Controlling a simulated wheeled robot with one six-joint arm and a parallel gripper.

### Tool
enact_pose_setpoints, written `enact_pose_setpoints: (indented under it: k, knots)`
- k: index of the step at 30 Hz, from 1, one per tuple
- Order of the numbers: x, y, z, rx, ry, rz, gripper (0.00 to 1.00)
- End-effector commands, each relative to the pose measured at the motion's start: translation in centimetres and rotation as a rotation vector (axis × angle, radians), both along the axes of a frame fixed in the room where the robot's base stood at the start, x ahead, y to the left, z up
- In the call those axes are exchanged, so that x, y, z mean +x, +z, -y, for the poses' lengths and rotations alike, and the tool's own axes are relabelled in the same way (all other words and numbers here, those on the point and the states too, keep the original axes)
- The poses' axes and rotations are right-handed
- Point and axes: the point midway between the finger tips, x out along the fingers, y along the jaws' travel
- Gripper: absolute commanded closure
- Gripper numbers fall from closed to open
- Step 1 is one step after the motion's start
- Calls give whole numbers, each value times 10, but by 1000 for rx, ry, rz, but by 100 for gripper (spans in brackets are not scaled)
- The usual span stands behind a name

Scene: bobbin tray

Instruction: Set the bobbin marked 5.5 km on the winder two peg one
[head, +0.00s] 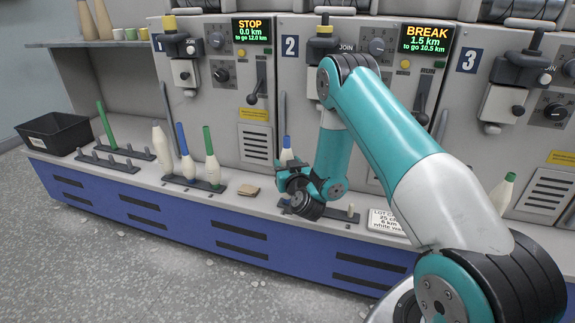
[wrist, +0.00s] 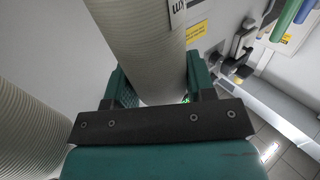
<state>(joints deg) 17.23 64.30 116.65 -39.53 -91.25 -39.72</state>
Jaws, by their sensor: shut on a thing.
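My gripper (head: 287,178) is low in front of winder two (head: 290,47), over its peg rail (head: 330,212). In the wrist view my gripper (wrist: 160,85) is shut on a cream bobbin (wrist: 140,45). A white label (wrist: 177,10) on it is cut off by the frame edge; only an "m" shows, so I cannot read its length. In the head view a blue-tipped bobbin (head: 287,154) shows just above my gripper; I cannot tell whether it is the held one. One bare peg (head: 350,211) shows at the rail's right. My gripper hides the rail's left part.
A second cream bobbin (wrist: 25,130) stands close beside my gripper in the wrist view. Winder one's rail (head: 195,183) holds several bobbins. A tan pad (head: 248,191) and a lot card (head: 388,222) lie on the ledge. A black bin (head: 55,132) is far left.

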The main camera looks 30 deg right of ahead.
Motion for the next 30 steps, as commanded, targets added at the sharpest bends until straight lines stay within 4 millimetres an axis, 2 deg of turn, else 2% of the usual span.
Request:
enact_pose_setpoints:
  k: [8,9,10,20,30]
  knots:
    - [0,-6,0,0,0,1,76]
    - [0,-5,0,0,0,1,43]
    - [0,-5,0,0,0,1,39]
    - [-2,-7,-1,-1,0,1,39]
    - [-25,-9,-8,-1,0,2,39]
